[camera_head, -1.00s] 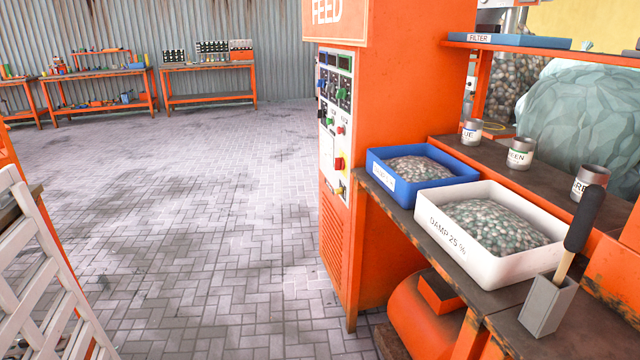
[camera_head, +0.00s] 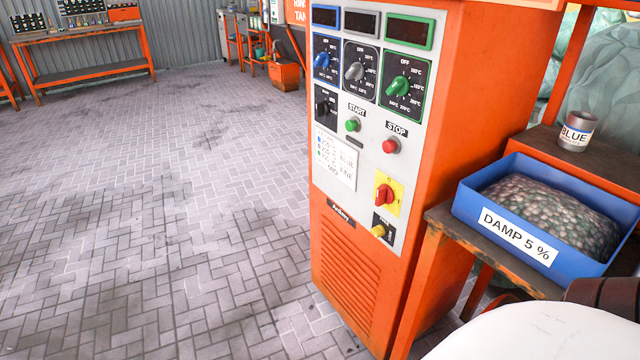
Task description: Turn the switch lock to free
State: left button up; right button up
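The orange control cabinet (camera_head: 440,150) stands right of centre with a pale control panel facing left. Low on the panel is a red rotary switch (camera_head: 384,195) on a yellow plate. Below it a small yellow knob (camera_head: 379,230) sits on a black plate with lettering too small to read; it may be the switch lock. Above are a green start button (camera_head: 352,125), a red stop button (camera_head: 390,146), and blue, grey and green dials (camera_head: 400,85). Neither gripper shows. A white rounded part at the bottom right is probably mine.
A bench (camera_head: 437,214) right of the cabinet holds a blue tray (camera_head: 560,262) marked "DAMP 5 %" with pellets, and a can (camera_head: 576,131) marked "BLUE" stands behind. The brick-paved floor (camera_head: 170,220) left of the cabinet is clear.

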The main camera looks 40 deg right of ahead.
aim_at(377, 231)
jog(key=i, duration=2.7)
jog(key=z, duration=2.9)
